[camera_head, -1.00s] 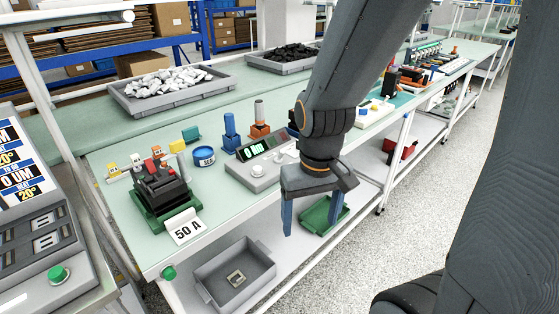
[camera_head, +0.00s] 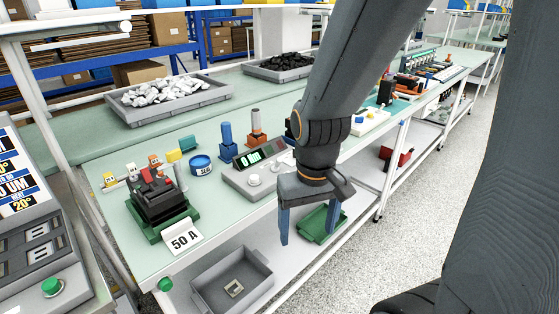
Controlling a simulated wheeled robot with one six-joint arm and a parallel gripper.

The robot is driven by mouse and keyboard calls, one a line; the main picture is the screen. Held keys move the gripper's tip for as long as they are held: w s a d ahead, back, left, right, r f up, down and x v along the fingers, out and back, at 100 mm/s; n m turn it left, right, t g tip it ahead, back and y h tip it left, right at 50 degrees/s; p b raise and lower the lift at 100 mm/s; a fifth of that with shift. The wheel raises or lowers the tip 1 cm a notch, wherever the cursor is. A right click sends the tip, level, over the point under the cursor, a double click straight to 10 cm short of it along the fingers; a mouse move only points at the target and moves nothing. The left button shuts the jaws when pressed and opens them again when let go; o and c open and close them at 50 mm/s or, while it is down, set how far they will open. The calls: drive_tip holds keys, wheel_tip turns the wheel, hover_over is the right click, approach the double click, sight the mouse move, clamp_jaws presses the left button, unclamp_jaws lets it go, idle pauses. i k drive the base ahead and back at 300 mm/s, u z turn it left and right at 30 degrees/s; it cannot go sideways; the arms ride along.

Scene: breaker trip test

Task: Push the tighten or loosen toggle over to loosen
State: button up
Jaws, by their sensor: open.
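My gripper (camera_head: 309,234) hangs open and empty with its blue fingers pointing down, in front of the bench's front edge. To its left on the bench is a grey control box (camera_head: 252,178) with a lit green display and pale round knobs. I cannot make out a tighten or loosen toggle or any such lettering at this size. My wrist is close to the box's right end in the picture and may hide part of it. The fingers appear apart from the box.
A black breaker (camera_head: 160,197) in a green holder stands left, with a "50 A" card (camera_head: 183,238). A blue post (camera_head: 227,145) and an orange-based post (camera_head: 256,131) stand behind the box. A grey bin (camera_head: 263,292) and a green tray (camera_head: 313,228) sit on the lower shelf.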

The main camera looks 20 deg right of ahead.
sight(278, 160)
drive_tip(key=k, duration=1.3)
drive_tip(key=z, duration=0.75)
drive_tip(key=i, duration=1.1)
